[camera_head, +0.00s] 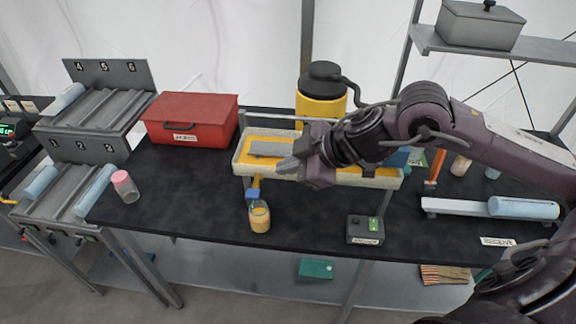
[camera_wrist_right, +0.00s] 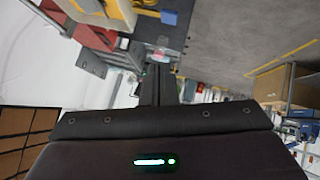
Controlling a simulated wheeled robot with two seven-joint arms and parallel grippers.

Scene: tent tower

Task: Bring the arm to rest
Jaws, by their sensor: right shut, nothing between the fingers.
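My right arm comes in from the right in the head view, and its gripper (camera_head: 288,166) is raised above the middle of the black table (camera_head: 190,205). The gripper points left, in front of a pale tray (camera_head: 378,181) with a yellow inside. Its fingers are together with nothing between them. In the right wrist view the dark fingers (camera_wrist_right: 160,84) also lie close together. My left gripper does not show in either view.
A jar with yellow contents (camera_head: 259,216) and a small grey box (camera_head: 365,229) stand near the table's front edge. A red case (camera_head: 190,118), a yellow drum (camera_head: 320,108), numbered racks (camera_head: 92,110) at left and a blue cylinder (camera_head: 523,208) at right stand around.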

